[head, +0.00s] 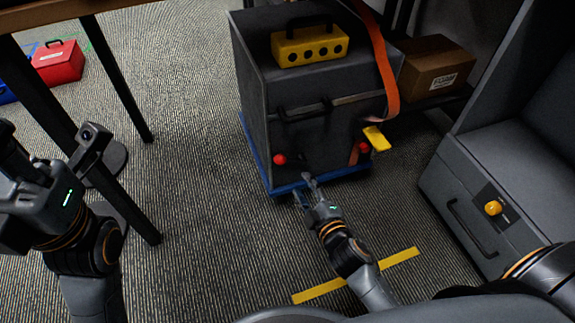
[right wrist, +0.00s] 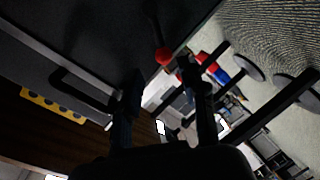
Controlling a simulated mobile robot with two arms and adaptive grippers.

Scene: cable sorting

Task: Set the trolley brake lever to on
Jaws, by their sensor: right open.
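The trolley (head: 298,122) is a dark grey box on a blue base. A lever with a red knob (head: 279,159) is low on its front at the left; its dark arm is hard to make out. My right gripper (head: 302,187) is open and empty, just in front of and below that knob. In the right wrist view the red knob (right wrist: 164,56) shows beyond and between the two open fingers, apparently untouched. A second red knob (head: 364,148) sits at the front right. My left gripper (head: 35,205) is at the left edge; its fingers are not clear.
A yellow tab (head: 377,138) sticks out at the trolley's right, below an orange strap (head: 383,65). A yellow block (head: 309,47) is on top. A cardboard box (head: 433,68) stands behind. A grey cabinet (head: 480,205) is at right, table legs (head: 122,88) at left. Open floor lies in front.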

